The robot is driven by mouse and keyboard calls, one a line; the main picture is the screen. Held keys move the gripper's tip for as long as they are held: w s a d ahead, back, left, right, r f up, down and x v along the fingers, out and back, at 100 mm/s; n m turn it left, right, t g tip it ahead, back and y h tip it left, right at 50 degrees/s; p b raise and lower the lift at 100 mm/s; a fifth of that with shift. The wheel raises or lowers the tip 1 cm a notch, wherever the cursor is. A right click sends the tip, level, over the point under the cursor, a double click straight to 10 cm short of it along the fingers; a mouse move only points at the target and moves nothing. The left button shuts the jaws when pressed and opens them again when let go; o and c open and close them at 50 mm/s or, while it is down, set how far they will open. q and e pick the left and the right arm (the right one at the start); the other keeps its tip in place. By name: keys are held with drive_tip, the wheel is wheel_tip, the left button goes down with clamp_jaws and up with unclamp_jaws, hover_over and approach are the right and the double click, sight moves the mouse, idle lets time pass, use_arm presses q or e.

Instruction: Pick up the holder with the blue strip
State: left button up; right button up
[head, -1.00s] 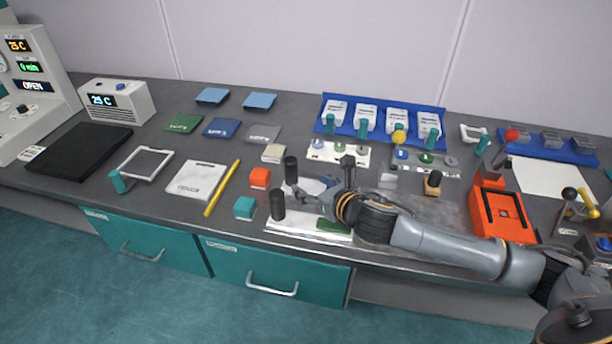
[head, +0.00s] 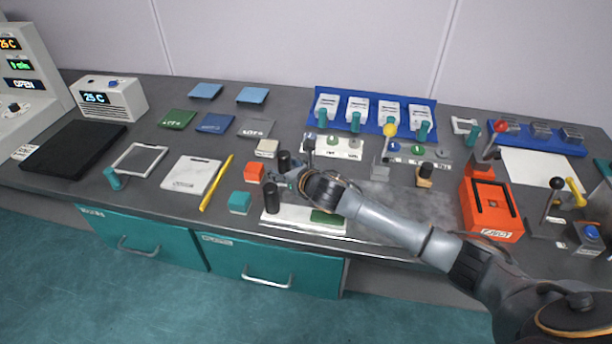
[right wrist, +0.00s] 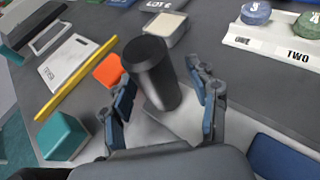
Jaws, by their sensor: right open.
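The holder with the blue strip is a pale plate with an upright black post; the post shows in the head view (head: 284,161). In the right wrist view the post (right wrist: 152,72) stands between the spread fingers of my right gripper (right wrist: 165,104), apparently with a gap on each side. The blue strip (right wrist: 285,158) shows at the lower right there; in the head view my right gripper (head: 287,183) and arm hide it. A similar holder with a green strip (head: 328,217) and a black post (head: 270,197) lies just in front. My left gripper is not in view.
An orange cube (head: 254,173), a teal cube (head: 239,202) and a cream block (head: 266,148) lie close to the left and behind. A rack with coloured discs (head: 333,147) stands behind. An orange box (head: 490,208) is at right.

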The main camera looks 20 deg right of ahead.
clamp_jaws()
idle(0.3)
